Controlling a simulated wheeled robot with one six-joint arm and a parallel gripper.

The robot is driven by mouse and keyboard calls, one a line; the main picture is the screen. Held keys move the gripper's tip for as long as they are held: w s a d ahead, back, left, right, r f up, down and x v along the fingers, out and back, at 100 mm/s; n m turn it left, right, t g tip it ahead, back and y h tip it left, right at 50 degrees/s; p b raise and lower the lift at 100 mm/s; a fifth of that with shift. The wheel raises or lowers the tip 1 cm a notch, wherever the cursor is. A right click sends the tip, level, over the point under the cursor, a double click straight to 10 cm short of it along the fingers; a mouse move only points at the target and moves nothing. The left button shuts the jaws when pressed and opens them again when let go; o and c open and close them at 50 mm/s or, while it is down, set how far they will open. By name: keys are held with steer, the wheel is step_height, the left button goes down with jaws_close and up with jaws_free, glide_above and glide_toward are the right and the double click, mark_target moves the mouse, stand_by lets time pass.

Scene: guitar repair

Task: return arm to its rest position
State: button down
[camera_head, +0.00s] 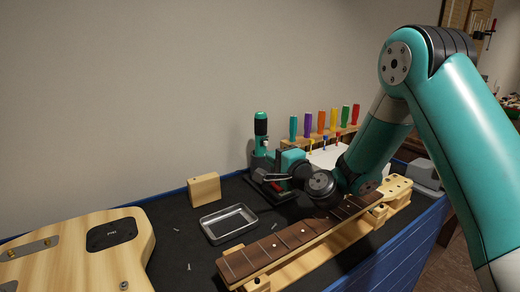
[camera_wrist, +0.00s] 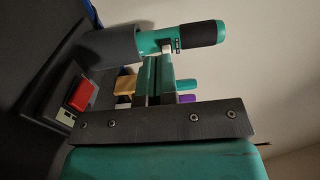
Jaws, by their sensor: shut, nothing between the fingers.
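My arm (camera_head: 375,145) reaches in from the right in the head view, bent low over the bench. My gripper is low at the back of the bench, close to a teal and black power screwdriver (camera_head: 261,127). In the wrist view my gripper (camera_wrist: 156,62) has its two teal fingers side by side, shut with nothing held. The screwdriver (camera_wrist: 180,40) shows just beyond the fingertips there; I cannot tell whether they touch. My wrist partly hides the screwdriver's stand in the head view.
A guitar neck (camera_head: 275,247) lies in front of my wrist on a wooden support. A metal tray (camera_head: 229,223), a wooden block (camera_head: 204,189) and a guitar body (camera_head: 75,265) are to the left. Colored screwdrivers (camera_head: 321,122) stand in a rack behind. Open room is above the bench.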

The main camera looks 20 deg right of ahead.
steer(key=shift+s+d, duration=0.1)
steer(key=shift+s, duration=0.25)
steer(key=s+a+r+n+g+y+p, duration=0.1)
steer(key=s+a+r+n+g+y, duration=0.15)
steer(key=s+a+n+g, duration=0.35)
steer(key=s+a+r+n+g+y+p, duration=0.1)
steer(key=s+a+r+n+g+y, duration=0.15)
steer(key=s+a+r+n, duration=0.35)
steer(key=s+d+n+g+h, duration=0.2)
steer(key=s+n+g, duration=0.1)
steer(key=s, duration=0.5)
steer(key=s+d+f+n+g+h+p, duration=0.1)
steer(key=s+d+n+g+h, duration=0.1)
steer(key=s, duration=0.6)
steer(key=s+d+n+g+h+p, duration=0.1)
steer(key=s+d+n+g+h, duration=0.1)
steer(key=s, duration=0.6)
steer(key=n+g, duration=0.1)
steer(key=n, duration=0.1)
steer(key=shift+s+d+f+n+g, duration=0.2)
steer(key=shift+d+n+g, duration=0.1)
steer(key=shift+d+g, duration=0.1)
steer(key=shift+r, duration=0.1)
